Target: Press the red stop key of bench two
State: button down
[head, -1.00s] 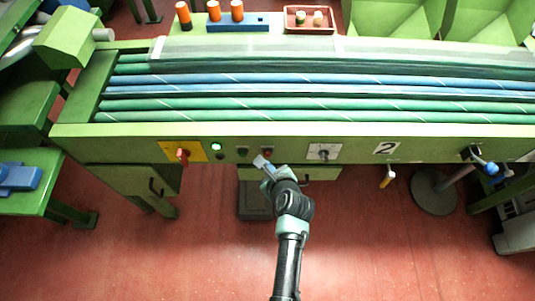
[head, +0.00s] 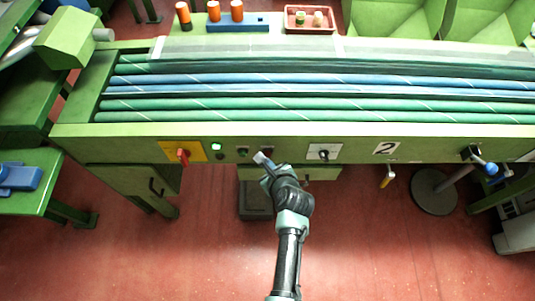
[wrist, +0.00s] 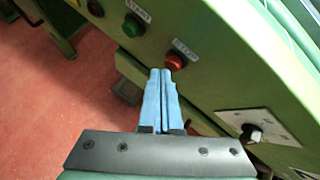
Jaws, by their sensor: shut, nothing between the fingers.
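The red stop key (wrist: 174,61) is a round red button under a small label on the green front panel of the bench marked 2 (head: 386,148). In the head view the red key (head: 268,151) is small and dark beside my fingertips. My gripper (head: 261,157) is at the panel, with its blue fingers shut and empty. In the wrist view my fingertips (wrist: 165,72) appear just below the red key and overlap its lower edge. I cannot tell whether they touch it.
A green start key (wrist: 133,27) sits left of the red key. Farther left are a lit green lamp (head: 216,146) and a red switch on a yellow plate (head: 183,154). A black knob (wrist: 251,133) is to the right. The floor in front is mostly free.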

jog(key=shift+w, duration=0.4)
dwell(0.7)
jog(key=shift+s, duration=0.15)
jog(key=shift+s+p, duration=0.6)
jog(key=shift+s, duration=0.1)
jog(key=s+p, duration=0.2)
jog(key=s, duration=0.3)
jog(key=shift+p, duration=0.35)
dwell(0.5)
